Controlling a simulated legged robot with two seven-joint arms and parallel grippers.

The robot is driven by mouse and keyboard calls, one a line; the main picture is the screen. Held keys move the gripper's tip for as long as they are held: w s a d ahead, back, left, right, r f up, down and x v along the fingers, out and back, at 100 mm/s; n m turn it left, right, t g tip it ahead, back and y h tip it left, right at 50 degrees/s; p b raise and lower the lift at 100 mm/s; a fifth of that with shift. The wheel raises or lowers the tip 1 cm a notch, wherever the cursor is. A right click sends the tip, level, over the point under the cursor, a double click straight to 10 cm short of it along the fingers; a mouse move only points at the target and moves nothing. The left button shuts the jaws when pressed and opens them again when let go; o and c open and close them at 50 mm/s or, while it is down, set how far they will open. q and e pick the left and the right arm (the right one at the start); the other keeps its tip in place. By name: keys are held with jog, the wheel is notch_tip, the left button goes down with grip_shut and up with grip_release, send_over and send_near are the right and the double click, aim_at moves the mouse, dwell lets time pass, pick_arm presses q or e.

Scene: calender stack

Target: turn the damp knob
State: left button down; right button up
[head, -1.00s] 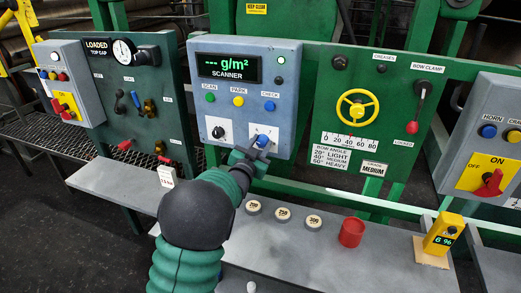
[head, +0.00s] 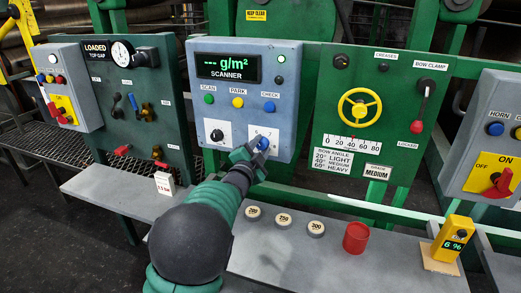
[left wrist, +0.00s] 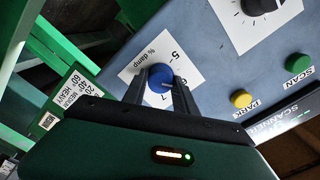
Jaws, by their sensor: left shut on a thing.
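The damp knob is blue and sits on a white "% damp" dial card at the lower right of the grey scanner panel (head: 245,120). In the head view the damp knob (head: 264,143) is partly covered by my left gripper (head: 258,148). In the left wrist view the blue knob (left wrist: 160,74) is between the two dark fingers of my left gripper (left wrist: 160,84), which is shut on it. The numbers 5 and 7 show on the card (left wrist: 135,65); the knob's exact setting is too small to read. My right gripper is not in view.
A black knob (head: 217,135) on its own card is left of the damp knob. Scan, park and check buttons lie above. On the grey shelf below are several round discs, a red cup (head: 356,237) and a yellow meter (head: 453,238) reading 6 %.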

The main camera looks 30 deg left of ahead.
pick_arm(q)
jog(key=shift+d+f, duration=0.1)
jog(key=shift+f, duration=0.2)
jog(key=c, duration=1.3)
grip_release()
jog(key=o, duration=0.3)
jog(key=shift+r, duration=0.15)
jog(key=v, duration=1.7)
jog(key=shift+p, duration=0.35)
